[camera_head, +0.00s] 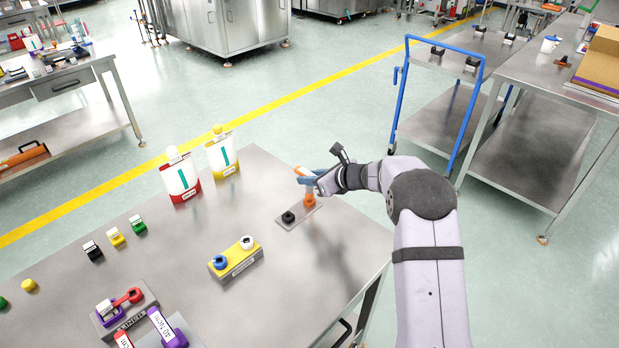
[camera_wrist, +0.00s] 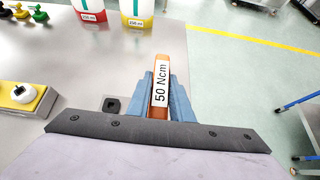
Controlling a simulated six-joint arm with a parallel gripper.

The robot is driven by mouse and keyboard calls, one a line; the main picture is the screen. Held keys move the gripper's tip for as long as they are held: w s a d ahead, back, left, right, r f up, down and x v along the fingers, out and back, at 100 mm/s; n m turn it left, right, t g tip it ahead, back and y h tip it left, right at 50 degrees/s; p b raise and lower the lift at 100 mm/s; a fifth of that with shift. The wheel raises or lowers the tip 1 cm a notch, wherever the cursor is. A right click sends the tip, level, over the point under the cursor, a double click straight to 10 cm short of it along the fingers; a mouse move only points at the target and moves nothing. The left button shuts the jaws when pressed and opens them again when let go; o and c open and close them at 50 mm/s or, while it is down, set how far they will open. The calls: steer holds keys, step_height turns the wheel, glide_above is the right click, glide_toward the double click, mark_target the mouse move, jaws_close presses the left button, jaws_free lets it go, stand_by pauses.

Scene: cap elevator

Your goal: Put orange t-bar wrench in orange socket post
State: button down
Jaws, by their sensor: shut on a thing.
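My gripper (camera_head: 311,178) has its blue fingers shut on the orange t-bar wrench (camera_head: 302,171), above the plate near the table's right side. In the wrist view the wrench handle (camera_wrist: 161,82), with a white "50 Ncm" label, lies between the fingers (camera_wrist: 162,92). An orange upright part, the orange socket post (camera_head: 309,201), shows directly below the gripper on a small grey plate (camera_head: 297,219). The wrench's lower end is hidden, and I cannot tell whether it is inside the post. A black post (camera_head: 288,216) stands on the same plate, left of the orange one.
A yellow block (camera_head: 236,262) with blue and white posts stands front left of the plate. Red-labelled (camera_head: 181,178) and yellow-labelled (camera_head: 222,155) bottles stand at the back. Small coloured pieces and purple and red wrenches are farther left. The table's right edge is close.

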steer(key=shift+f+b, duration=0.45)
steer(key=c, duration=1.5)
jaws_free()
steer(key=shift+b+v, duration=0.85)
steer(key=shift+v, duration=2.8)
